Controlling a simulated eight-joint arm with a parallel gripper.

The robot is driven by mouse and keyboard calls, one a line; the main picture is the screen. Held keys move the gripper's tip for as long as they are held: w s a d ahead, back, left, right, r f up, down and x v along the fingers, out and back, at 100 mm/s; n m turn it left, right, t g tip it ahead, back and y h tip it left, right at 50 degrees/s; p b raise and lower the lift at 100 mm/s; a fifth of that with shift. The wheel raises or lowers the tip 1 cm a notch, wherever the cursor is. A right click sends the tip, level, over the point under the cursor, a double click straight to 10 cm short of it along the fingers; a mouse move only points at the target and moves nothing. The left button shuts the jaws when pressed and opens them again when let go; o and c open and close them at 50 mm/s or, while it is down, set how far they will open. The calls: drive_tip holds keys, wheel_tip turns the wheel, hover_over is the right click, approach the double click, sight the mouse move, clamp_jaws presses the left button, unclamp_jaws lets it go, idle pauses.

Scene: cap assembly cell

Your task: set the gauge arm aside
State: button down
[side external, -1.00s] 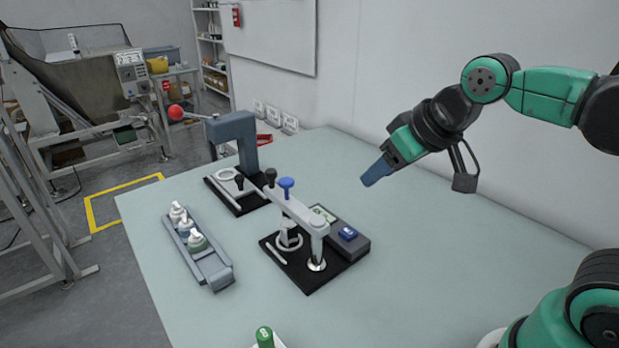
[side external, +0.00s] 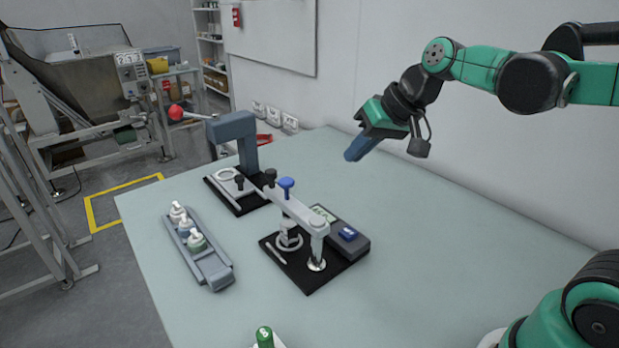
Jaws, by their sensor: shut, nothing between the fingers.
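The gauge arm (side external: 297,209) is a light grey bar on an upright post at the right of a black base plate (side external: 305,283). It reaches up and left over a white ring seat (side external: 288,242). A blue knob (side external: 287,184) and a dark knob stand at its far end. My gripper (side external: 352,155), with blue-grey fingers, is shut and empty. It hangs in the air behind and right of the gauge arm, well apart from it.
A grey box with a blue button (side external: 348,233) sits beside the base plate. A blue-grey press frame (side external: 235,130) with a red-ball lever (side external: 176,112) stands behind. A tray (side external: 217,272) of several capped bottles lies left. A green item (side external: 265,337) is at the front. The right tabletop is clear.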

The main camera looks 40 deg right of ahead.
sight(293, 200)
drive_tip(key=w+a+f, duration=0.2)
drive_tip(key=w+f, duration=0.1)
drive_tip(key=w, duration=0.2)
drive_tip(key=w+a+f+m+y, duration=0.1)
drive_tip(key=w+a+f, duration=0.1)
drive_tip(key=w, duration=0.3)
drive_tip(key=shift+w+a+f, duration=0.3)
drive_tip(key=shift+w+f, duration=0.05)
drive_tip(key=shift+f, duration=0.15)
